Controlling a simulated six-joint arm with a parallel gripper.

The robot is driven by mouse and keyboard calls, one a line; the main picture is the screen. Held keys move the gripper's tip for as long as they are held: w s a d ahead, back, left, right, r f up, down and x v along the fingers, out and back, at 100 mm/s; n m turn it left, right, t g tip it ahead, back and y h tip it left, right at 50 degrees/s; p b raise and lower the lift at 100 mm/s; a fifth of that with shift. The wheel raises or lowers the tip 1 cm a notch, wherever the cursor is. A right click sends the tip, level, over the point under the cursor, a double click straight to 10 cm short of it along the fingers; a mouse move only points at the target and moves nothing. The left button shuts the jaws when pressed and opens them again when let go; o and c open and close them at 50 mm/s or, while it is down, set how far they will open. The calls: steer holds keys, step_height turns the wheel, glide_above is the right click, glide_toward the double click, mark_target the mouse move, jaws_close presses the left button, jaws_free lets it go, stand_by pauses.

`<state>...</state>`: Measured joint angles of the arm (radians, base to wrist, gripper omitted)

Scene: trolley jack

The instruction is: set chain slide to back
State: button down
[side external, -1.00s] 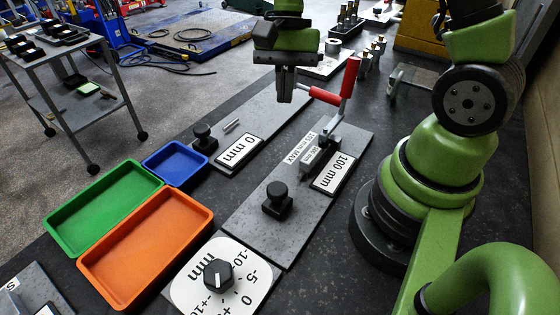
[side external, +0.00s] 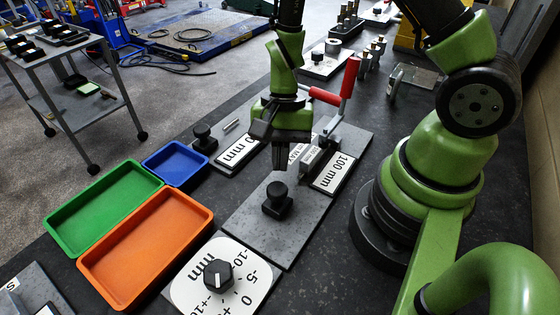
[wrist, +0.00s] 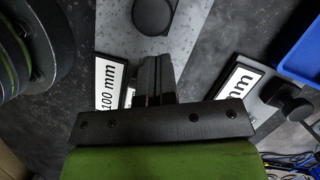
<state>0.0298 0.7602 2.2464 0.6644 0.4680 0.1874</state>
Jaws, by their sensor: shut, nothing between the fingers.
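My gripper (side external: 281,160) is shut and empty, pointing down over the near grey slide plate (side external: 245,215). It is just behind the black knob (side external: 277,200) on that plate and apart from it. In the wrist view the shut fingers (wrist: 157,65) stand below the round knob (wrist: 152,15). A "100 mm" label (side external: 333,171) lies at the plate's far end. A second grey plate (side external: 265,117) carries a black knob (side external: 204,138) and a "0 mm" label (side external: 238,151), partly hidden by my gripper. I cannot tell which one is the chain slide.
A red-handled clamp (side external: 348,80) rises behind my gripper. A dial (side external: 217,275) sits in front of the near plate. Orange (side external: 120,290), green (side external: 60,240) and blue (side external: 155,178) trays stand at the left. Metal parts (side external: 370,55) stand at the back.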

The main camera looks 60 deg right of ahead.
steer(key=shift+s+a+f, duration=0.1)
steer(key=shift+s+a, duration=0.2)
steer(key=shift+a, duration=0.3)
steer(key=shift+a, duration=2.85)
steer(key=shift+w+d, duration=0.3)
steer(key=shift+d, duration=0.25)
steer(key=d, duration=0.1)
steer(key=w, duration=0.1)
steer(key=d, duration=0.1)
steer(key=shift+w+d+r, duration=0.2)
steer(key=shift+d+r, duration=0.1)
steer(key=shift+d, duration=0.05)
steer(key=v, duration=1)
steer(key=shift+s+r, duration=0.1)
